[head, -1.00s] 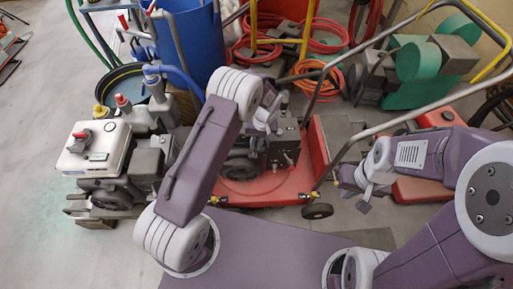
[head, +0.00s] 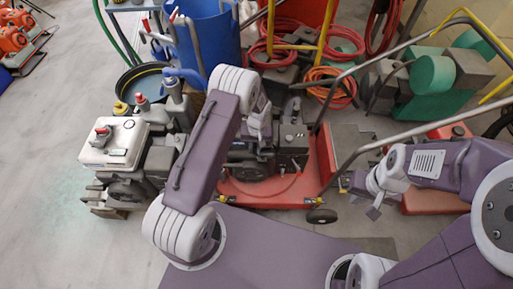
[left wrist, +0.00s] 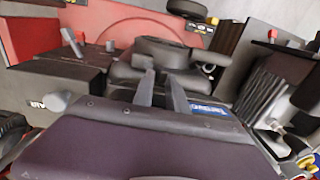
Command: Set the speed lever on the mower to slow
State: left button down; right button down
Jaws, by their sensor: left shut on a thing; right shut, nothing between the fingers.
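The mower has a red deck (head: 272,192) and a dark engine (head: 250,168) beside a black box (head: 292,142). My left gripper (head: 263,145) is over the engine, partly hidden by my own arm in the head view. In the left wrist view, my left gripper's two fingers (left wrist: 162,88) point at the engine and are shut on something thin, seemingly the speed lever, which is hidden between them. The lever's setting cannot be read. My right gripper (head: 376,205) is shut and empty, to the right of the deck and apart from it.
A white-topped engine (head: 112,142) stands at the left. The mower's grey handlebar (head: 400,134) slopes up at the right. Bare floor (head: 60,120) lies at the far left.

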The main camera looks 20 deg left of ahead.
pick_arm(q)
jog(key=shift+s+a+f, duration=0.3)
jog(key=shift+s, duration=0.1)
jog(key=c, duration=1.4)
grip_release()
jog(key=shift+c, duration=0.2)
jog(key=shift+a+f, duration=0.1)
jog(key=shift+a, duration=0.05)
jog(key=shift+w, duration=0.1)
jog(key=shift+r, duration=0.25)
notch_tip(320, 180, up, 9)
jog(key=p, duration=0.2)
jog(key=shift+w+d, duration=0.2)
jog(key=shift+d, duration=0.2)
